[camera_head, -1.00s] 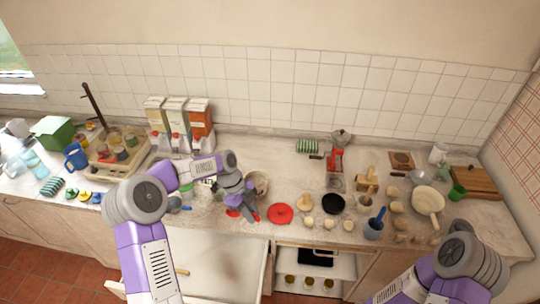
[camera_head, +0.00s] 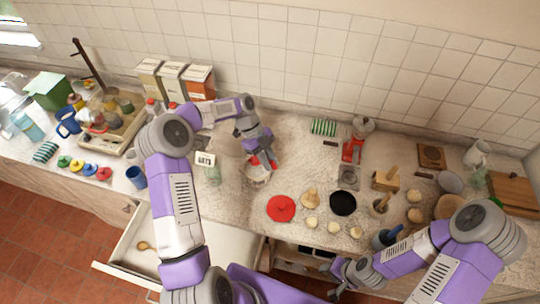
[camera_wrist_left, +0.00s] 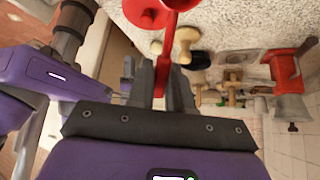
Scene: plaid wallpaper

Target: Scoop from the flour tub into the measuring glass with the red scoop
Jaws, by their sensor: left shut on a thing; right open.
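My left gripper (camera_head: 258,148) is shut on the handle of the red scoop (camera_head: 262,161), just above the flour tub. The tub (camera_head: 254,176) is a pale round container on the counter. In the left wrist view, the red scoop (camera_wrist_left: 178,4) extends from between the fingers (camera_wrist_left: 160,85) to the top edge; its bowl is mostly cut off. I cannot tell whether the scoop holds flour. A clear glass (camera_head: 213,175), which looks like the measuring glass, stands left of the tub by a small card. My right gripper (camera_head: 340,277) is open and empty near the counter's front edge.
A red lid (camera_head: 281,208) and a black pan (camera_head: 342,203) lie right of the tub, with wooden pieces around them. A drawer (camera_head: 185,245) stands open below. Cartons (camera_head: 172,80) stand behind my left arm. A blue cup (camera_head: 136,177) is at the left.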

